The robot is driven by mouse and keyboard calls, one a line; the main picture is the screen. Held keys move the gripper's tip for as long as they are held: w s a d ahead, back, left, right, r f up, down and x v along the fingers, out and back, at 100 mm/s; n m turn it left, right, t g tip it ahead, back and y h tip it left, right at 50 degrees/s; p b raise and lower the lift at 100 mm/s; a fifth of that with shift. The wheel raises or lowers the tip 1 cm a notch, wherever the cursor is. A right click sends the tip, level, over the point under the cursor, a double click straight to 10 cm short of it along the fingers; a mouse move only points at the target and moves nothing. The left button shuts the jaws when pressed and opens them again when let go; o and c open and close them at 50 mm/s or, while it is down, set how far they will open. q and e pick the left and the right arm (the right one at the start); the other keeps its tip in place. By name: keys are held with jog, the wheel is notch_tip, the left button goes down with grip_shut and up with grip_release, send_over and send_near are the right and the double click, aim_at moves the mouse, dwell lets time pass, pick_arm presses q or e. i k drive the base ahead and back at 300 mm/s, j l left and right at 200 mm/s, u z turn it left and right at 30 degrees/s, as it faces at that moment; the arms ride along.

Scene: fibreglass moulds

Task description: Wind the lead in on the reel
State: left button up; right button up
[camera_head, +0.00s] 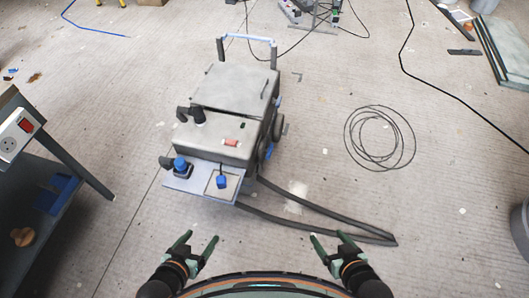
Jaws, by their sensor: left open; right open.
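A thin dark lead (348,138) lies in loose round loops on the floor, right of centre. I cannot make out a reel for certain. A grey wheeled machine (236,92) stands in the middle, with a pale front shelf (200,184) carrying a blue-topped part (181,165) and a blue plug-like piece (221,182). My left gripper (202,240) is open and empty, in front of the shelf. My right gripper (327,238) is open and empty, near the thick dark hose and apart from the loops.
The thick dark hose (335,216) runs from the machine across the floor in front. A dark bench (75,165) with a socket box (18,135) stands at left. Another black cable (445,91) crosses the upper right. Floor around the loops is mostly clear.

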aim_at(260, 151)
jog(key=k+u, duration=0.1)
jog(key=k, duration=0.55)
jog(key=i+l+u, duration=0.15)
jog(key=u, duration=0.3)
jog(key=i+l+u, duration=0.2)
jog(key=u, duration=0.2)
jog(key=i+l+u, duration=0.1)
jog(key=l, duration=0.2)
jog(key=i+l, duration=0.2)
jog(key=i+l+u, duration=0.15)
jog(key=l, duration=0.25)
